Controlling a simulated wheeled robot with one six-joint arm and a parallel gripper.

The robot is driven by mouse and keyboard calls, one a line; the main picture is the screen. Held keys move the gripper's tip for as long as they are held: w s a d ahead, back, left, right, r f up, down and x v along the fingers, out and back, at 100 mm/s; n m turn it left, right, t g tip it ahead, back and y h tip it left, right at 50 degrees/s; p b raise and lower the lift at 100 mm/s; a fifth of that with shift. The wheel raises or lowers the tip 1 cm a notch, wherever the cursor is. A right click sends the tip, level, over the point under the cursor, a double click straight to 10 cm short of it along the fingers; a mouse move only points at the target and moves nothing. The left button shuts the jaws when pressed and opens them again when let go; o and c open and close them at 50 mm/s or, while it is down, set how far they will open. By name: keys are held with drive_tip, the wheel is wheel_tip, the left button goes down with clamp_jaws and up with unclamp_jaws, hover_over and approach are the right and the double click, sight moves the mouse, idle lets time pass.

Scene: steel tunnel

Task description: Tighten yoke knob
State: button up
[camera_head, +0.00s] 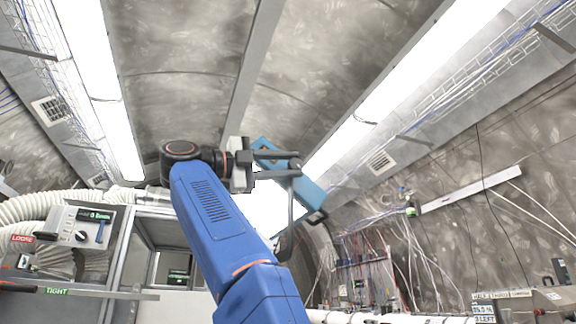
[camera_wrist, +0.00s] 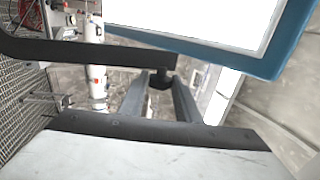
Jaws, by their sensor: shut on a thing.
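A work lamp with a blue frame (camera_head: 313,194) and a bright white face is in the upper middle of the head view. Its blue frame also fills the top right of the wrist view (camera_wrist: 262,66). A dark yoke arm (camera_head: 290,218) runs along the lamp, and it crosses the upper left of the wrist view (camera_wrist: 85,53). A small black knob (camera_wrist: 161,80) sits at the yoke arm's end. My gripper (camera_head: 294,164) reaches from the left, its two fingers closed around the knob. The fingertips hide part of the knob, and its tightness cannot be seen.
A control box (camera_head: 80,228) stands at left, with LOOSE and TIGHT labels at the lower left. A wired panel (camera_head: 365,285) is at lower right. Ceiling light strips flank the lamp. A white hose (camera_head: 40,205) runs along the left.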

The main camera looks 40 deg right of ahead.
idle(0.4)
drive_tip(key=o, duration=1)
drive_tip(key=shift+o, duration=0.2)
